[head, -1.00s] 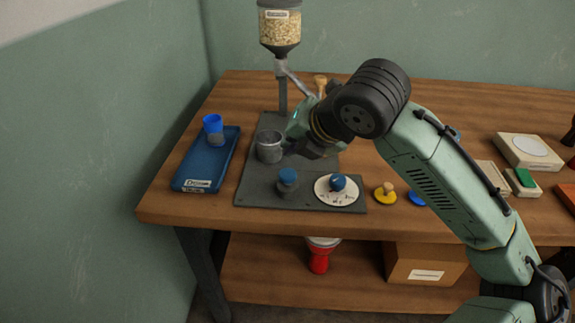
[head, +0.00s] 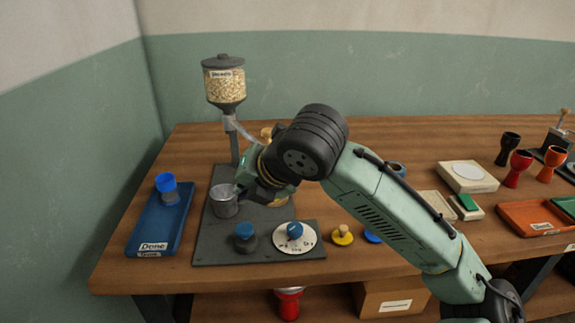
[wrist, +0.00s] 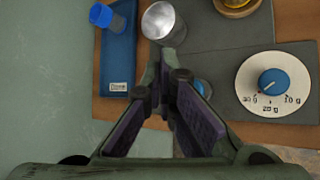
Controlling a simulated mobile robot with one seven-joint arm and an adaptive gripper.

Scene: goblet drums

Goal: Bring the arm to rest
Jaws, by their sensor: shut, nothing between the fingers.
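My gripper (wrist: 167,75) is shut with nothing between its fingers. In the head view my gripper (head: 246,186) hangs above the dark grey plate (head: 210,248), just right of a metal cup (head: 224,201). In the wrist view the cup (wrist: 160,22) lies just beyond the fingertips, and it looks empty. I cannot tell from these views whether the fingers touch the cup. My arm reaches in from the lower right, bent at the elbow over the table.
A peanut hopper (head: 226,85) stands behind the cup. Goblet drums (head: 518,168) stand at right.

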